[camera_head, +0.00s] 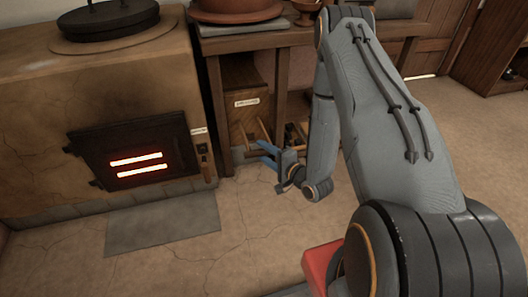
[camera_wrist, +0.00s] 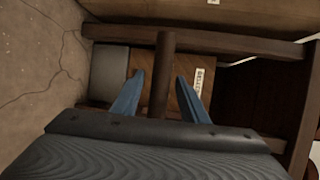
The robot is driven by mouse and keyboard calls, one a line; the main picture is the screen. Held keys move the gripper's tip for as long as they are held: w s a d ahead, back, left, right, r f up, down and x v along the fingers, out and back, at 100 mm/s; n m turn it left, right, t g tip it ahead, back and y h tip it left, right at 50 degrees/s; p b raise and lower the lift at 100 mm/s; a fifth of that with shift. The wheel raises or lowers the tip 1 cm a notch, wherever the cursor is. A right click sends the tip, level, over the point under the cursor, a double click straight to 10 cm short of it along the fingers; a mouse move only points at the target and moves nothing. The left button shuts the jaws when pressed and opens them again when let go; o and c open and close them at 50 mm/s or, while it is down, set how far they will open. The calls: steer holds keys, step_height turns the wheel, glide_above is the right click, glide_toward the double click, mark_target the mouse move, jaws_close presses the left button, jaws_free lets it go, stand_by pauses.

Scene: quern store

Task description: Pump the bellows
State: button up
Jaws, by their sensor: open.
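The bellows (camera_head: 240,90) is a wooden, box-like body with a pale label, under the workbench beside the stove. In the wrist view its labelled wooden face (camera_wrist: 188,72) shows beyond my fingers. A dark upright bar (camera_wrist: 164,65), which looks like the bellows handle, stands between my two blue fingers. My gripper (camera_head: 268,155) is open, low in front of the bellows; in the wrist view its fingers (camera_wrist: 160,95) lie either side of the bar, with gaps showing. The bar's lower end is hidden behind my gripper body. I cannot tell the depth between fingertips and bar exactly.
A clay stove (camera_head: 60,100) with a glowing dark door (camera_head: 135,152) stands left. The workbench (camera_head: 270,42) carries a large clay-coloured vessel, and its legs frame the space around the bellows. A grey slab (camera_head: 162,228) lies before the stove. The floor in front is open.

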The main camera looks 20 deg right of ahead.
steer(key=p+v, duration=0.2)
steer(key=v, duration=0.5)
steer(key=shift+p, duration=0.3)
